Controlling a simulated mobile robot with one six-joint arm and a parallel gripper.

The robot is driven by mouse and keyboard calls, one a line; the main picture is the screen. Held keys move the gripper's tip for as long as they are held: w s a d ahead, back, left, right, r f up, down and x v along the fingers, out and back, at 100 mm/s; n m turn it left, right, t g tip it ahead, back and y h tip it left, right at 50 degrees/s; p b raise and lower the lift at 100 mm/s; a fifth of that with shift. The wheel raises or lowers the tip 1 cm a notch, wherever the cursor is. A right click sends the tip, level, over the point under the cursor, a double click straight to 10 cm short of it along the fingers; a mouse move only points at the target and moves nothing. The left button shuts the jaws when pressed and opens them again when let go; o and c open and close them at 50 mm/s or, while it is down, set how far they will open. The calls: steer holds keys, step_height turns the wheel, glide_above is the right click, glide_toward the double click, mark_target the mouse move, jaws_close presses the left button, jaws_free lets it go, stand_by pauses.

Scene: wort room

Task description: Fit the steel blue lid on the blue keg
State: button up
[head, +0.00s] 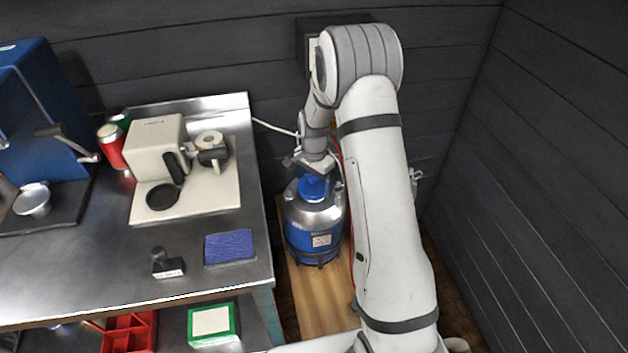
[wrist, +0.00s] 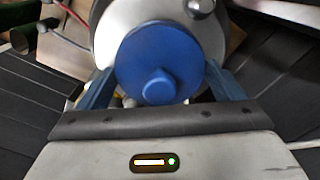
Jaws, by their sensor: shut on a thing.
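The blue keg (head: 300,240) with a silver domed top stands upright on a wooden board to the right of the steel bench. The steel blue lid (head: 313,187) is at the keg's top, under my gripper (head: 315,172). In the wrist view the lid (wrist: 158,62) is a round blue disc with a raised knob, and my gripper (wrist: 160,88) has its blue fingers on either side of it, shut on it. The keg's silver top (wrist: 105,22) shows behind the lid. I cannot tell whether the lid is seated or just above the neck.
The steel bench (head: 95,235) stands to the left, holding a cream machine (head: 155,145), a blue sponge-like block (head: 229,246) and a black stamp (head: 166,263). Dark plank walls close off the back and right.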

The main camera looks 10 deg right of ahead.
steer(key=shift+f+b, duration=0.5)
steer(key=shift+b, duration=0.05)
stand_by(0.7)
steer(key=o, duration=0.9)
steer(key=shift+r+p, duration=1.9)
steer(key=shift+r, duration=1.65)
